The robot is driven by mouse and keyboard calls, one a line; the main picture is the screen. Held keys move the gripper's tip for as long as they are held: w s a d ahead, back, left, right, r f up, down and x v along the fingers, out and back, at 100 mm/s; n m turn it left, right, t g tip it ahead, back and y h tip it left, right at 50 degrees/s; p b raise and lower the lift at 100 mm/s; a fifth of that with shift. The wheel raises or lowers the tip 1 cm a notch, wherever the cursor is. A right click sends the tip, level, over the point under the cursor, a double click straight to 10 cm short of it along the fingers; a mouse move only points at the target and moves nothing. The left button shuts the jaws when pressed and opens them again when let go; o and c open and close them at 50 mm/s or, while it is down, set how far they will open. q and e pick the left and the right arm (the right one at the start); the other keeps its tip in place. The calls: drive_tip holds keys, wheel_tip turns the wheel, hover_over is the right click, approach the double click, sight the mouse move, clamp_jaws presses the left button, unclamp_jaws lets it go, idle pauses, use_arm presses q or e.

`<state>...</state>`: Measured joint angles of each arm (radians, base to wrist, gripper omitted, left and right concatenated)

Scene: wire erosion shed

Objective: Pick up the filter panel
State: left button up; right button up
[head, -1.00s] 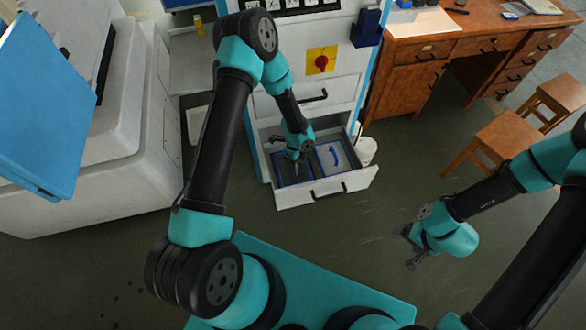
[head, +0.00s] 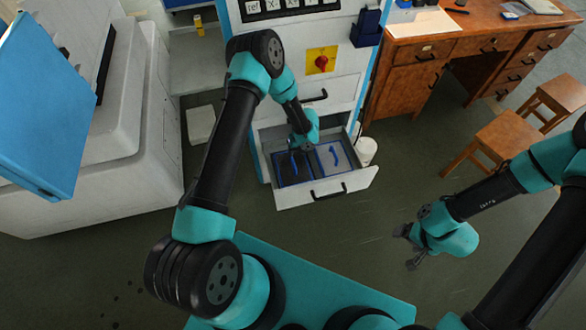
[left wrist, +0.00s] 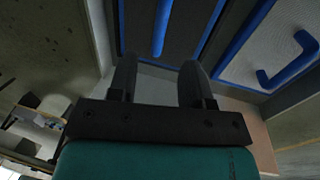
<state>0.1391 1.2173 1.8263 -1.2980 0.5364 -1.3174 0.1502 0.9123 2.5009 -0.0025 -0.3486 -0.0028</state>
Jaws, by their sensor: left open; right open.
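Two panels with blue frames and blue bar handles lie side by side in an open drawer. The left one is a dark filter panel (head: 286,173), the right one a light grey panel (head: 325,159). My left gripper (head: 304,146) is at the back of the drawer, near the border between the panels, and its tips are hard to make out there. In the left wrist view its two fingers (left wrist: 157,72) are apart with nothing between them, and the dark panel's blue handle (left wrist: 162,25) is beyond them. My right gripper (head: 408,247) is open and empty over the floor at right.
The white drawer front (head: 325,190) has a black handle and extends from a cabinet. A white bucket (head: 366,150) stands right of the drawer. A wooden desk (head: 405,85) and stools (head: 505,143) are at right, a large pale machine (head: 95,190) at left.

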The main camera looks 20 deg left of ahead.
sight(293, 161)
use_arm(q)
drive_tip(key=shift+s+a+f, duration=0.15)
drive_tip(key=shift+f, duration=0.75)
drive_tip(key=shift+s+a+f, duration=0.1)
drive_tip(key=shift+f, duration=0.75)
drive_tip(key=shift+f, duration=0.15)
drive_tip(key=f, duration=0.4)
drive_tip(key=shift+s+a+f, duration=0.35)
drive_tip(key=shift+a+f, duration=0.05)
clamp_jaws()
